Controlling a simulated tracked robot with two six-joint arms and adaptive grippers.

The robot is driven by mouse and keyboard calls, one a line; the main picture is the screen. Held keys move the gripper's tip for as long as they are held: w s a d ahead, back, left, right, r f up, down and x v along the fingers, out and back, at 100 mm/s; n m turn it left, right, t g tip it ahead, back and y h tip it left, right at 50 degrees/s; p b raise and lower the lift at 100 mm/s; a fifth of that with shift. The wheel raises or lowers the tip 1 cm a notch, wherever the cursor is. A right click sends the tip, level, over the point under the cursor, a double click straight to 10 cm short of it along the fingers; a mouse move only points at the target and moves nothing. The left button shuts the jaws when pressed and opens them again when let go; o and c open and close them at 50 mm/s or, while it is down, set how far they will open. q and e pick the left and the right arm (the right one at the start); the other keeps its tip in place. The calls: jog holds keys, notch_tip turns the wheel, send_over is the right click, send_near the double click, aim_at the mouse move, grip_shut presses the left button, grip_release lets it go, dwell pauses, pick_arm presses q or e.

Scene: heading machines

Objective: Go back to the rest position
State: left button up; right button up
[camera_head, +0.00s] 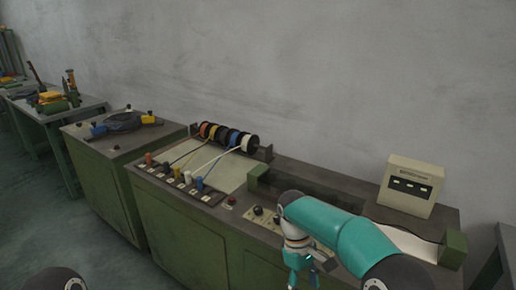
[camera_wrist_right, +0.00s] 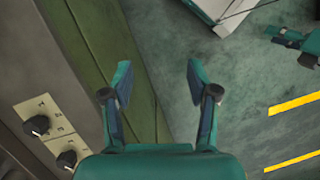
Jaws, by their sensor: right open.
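My right arm reaches in from the bottom right in the head view, with teal links. Its gripper (camera_head: 301,277) points down in front of the green machine's front edge. In the right wrist view the two fingers of the right gripper (camera_wrist_right: 160,78) are spread apart with nothing between them. They hang over the machine's green side and the floor. My left gripper does not show in the head view; only a dark round joint of my own shows at the bottom left. A teal part with dark joints at the right of the wrist view looks like my left gripper (camera_wrist_right: 287,38), too small to read.
The green machine (camera_head: 190,240) stands close, its control knobs (camera_head: 262,213) beside my right arm. On it are coloured spools (camera_head: 228,135) and a cream box (camera_head: 410,187). More benches stand left. The floor (camera_head: 40,220) is clear, with yellow stripes (camera_wrist_right: 292,103).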

jog(key=s+f+m+y, duration=0.1)
jog(key=s+f, duration=0.2)
jog(key=f, duration=0.3)
jog(key=s+a+f+m+y, duration=0.1)
jog(key=s+f+y, duration=0.1)
jog(key=f, duration=0.4)
jog(key=s+f+m+y, duration=0.1)
jog(key=s+f, duration=0.2)
jog(key=f, duration=0.3)
jog(key=s+d+f+m+t+y, duration=0.1)
jog(key=s+f+m+t, duration=0.1)
jog(key=s, duration=0.5)
jog(key=s+f+m+t+y, duration=0.1)
jog(key=s+f+m, duration=0.2)
jog(key=s+m, duration=0.2)
jog(key=s, duration=0.3)
jog(key=shift+s+d+f+t, duration=0.25)
jog(key=shift+d+t, duration=0.15)
